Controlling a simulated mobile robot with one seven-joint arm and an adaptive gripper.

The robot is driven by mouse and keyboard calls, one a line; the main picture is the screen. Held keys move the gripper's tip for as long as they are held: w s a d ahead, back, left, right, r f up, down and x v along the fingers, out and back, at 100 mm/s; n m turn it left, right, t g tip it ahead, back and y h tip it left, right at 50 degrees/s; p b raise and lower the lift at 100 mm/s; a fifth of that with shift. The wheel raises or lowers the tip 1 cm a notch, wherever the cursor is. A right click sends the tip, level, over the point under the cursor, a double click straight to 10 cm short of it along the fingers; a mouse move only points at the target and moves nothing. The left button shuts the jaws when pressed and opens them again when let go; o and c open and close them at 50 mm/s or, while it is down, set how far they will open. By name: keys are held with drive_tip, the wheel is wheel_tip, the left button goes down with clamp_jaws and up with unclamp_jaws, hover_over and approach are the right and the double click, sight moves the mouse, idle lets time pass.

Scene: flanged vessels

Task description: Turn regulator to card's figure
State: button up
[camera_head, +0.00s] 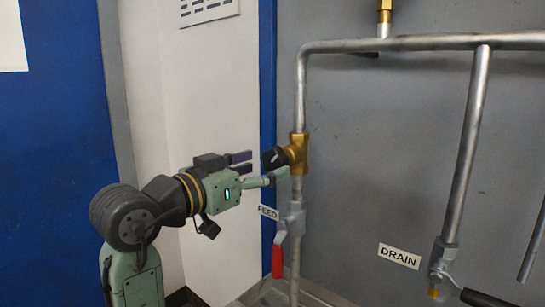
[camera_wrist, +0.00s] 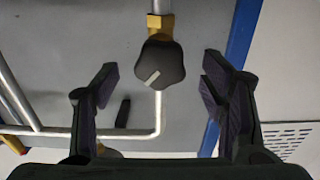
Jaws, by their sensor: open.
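The regulator has a brass body (camera_head: 299,152) on the vertical pipe and a black lobed knob (camera_head: 275,157) facing my gripper. In the wrist view the knob (camera_wrist: 160,64) shows a pale pointer mark slanting toward the lower left of its face. My gripper (camera_head: 252,168) is open, its fingers pointing at the knob from the left. In the wrist view the open jaws (camera_wrist: 160,82) stand on either side of the knob, apart from it, with nothing between them touching. No readable card figure shows; a white sheet (camera_head: 12,38) at the upper left is cut off and looks blank.
A DRAIN label (camera_head: 399,256) and a black-handled valve (camera_head: 484,298) are at the lower right. Pipes (camera_head: 420,42) run along the grey panel. A slotted plate (camera_head: 208,10) is above.

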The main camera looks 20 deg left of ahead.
sight(271, 164)
drive_tip(key=shift+p+x, duration=0.45)
drive_tip(key=shift+x, duration=1.8)
drive_tip(key=c, duration=1.1)
